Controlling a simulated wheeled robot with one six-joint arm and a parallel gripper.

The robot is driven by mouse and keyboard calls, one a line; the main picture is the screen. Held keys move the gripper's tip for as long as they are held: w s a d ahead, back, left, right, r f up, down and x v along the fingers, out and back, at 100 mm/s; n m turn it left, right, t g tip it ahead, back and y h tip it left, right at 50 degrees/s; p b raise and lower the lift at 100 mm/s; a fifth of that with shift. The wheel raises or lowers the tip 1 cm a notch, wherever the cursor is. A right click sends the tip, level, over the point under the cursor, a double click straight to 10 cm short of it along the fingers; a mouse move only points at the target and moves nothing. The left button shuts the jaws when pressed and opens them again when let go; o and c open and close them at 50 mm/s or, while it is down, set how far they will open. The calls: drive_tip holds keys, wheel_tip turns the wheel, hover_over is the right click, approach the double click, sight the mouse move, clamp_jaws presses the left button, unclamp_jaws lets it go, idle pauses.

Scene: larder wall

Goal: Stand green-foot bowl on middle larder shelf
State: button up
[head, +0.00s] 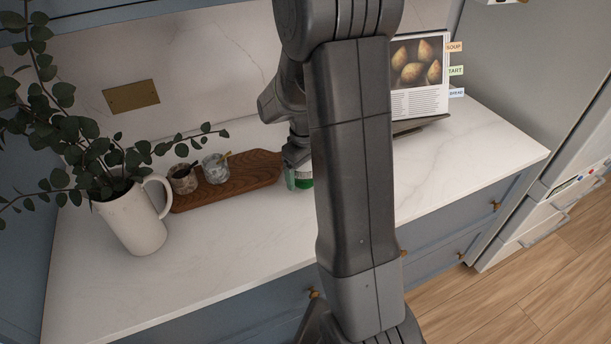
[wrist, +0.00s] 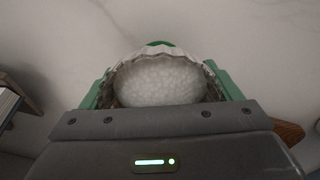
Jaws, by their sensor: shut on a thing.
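My gripper (head: 297,178) is low over the worktop, mostly hidden behind my arm in the head view. In the wrist view my gripper (wrist: 162,92) has green fingers on either side of a bowl (wrist: 160,82) and is shut on it. The bowl has a pale fluted rim and a white, speckled rounded inside. A bit of green shows beyond its far rim. In the head view the bowl is mostly hidden, and I cannot tell whether it touches the worktop. A blue-grey ledge (head: 110,9) crosses the top left; I cannot tell which shelf it is.
A wooden board (head: 240,178) with two small jars (head: 184,179) (head: 216,168) lies left of my gripper. A white jug (head: 132,220) of leafy stems stands further left. A cookbook (head: 420,75) on a stand is at right. The front worktop (head: 240,250) is clear.

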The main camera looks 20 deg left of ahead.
sight(305, 179)
drive_tip(key=shift+f, duration=1.4)
drive_tip(key=shift+f, duration=0.2)
drive_tip(key=o, duration=1)
drive_tip(key=shift+o, duration=0.2)
drive_tip(key=shift+r, duration=0.1)
